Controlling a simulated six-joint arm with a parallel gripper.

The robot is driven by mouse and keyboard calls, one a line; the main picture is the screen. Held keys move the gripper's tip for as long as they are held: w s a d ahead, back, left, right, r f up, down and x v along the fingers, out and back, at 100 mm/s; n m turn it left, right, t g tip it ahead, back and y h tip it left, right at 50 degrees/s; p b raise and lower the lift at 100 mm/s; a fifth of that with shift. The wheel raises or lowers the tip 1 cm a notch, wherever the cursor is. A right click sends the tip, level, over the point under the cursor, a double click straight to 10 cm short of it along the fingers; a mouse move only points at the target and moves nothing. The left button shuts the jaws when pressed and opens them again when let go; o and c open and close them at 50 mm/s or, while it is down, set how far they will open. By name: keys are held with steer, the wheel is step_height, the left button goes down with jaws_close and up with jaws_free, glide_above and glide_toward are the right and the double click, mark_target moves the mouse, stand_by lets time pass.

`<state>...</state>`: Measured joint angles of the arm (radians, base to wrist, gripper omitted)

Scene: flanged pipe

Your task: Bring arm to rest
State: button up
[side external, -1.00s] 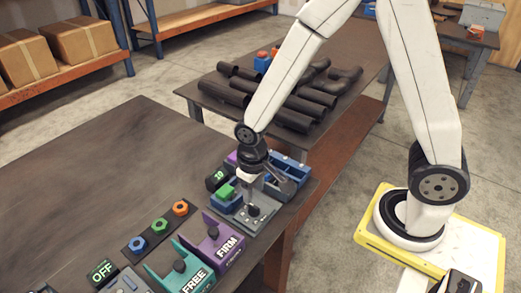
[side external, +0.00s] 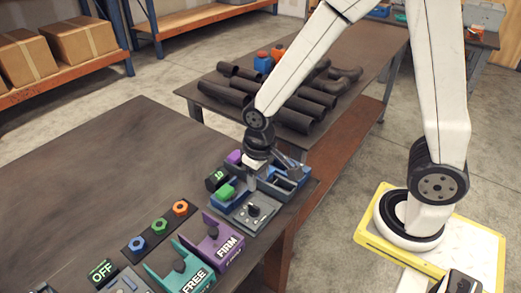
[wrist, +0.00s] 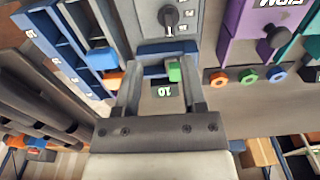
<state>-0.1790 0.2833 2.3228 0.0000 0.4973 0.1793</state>
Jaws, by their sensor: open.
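A green block (wrist: 174,71) and a small black display reading 10 (wrist: 164,91) show in the gap beyond the fingers. The dial box, with its black knob (wrist: 168,16), is at the top of the wrist view. Whether a fingertip touches anything is hard to tell in the side view.
A blue compartment tray (side external: 285,178) lies beside the gripper. The purple FIRM holder (side external: 219,240), teal FREE holder (side external: 185,268) and a strip of coloured nuts (side external: 160,227) stand nearby. Dark pipes (side external: 295,118) lie on the rear table. The dark table's left side (side external: 80,180) is clear.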

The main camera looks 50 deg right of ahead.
steer(key=s+d+r+t, duration=0.2)
steer(key=s+d+r, duration=0.1)
steer(key=d, duration=0.2)
steer(key=shift+s+d+r, duration=0.2)
steer(key=shift+s+d, duration=0.1)
steer(key=shift+d, duration=0.05)
stand_by(1.5)
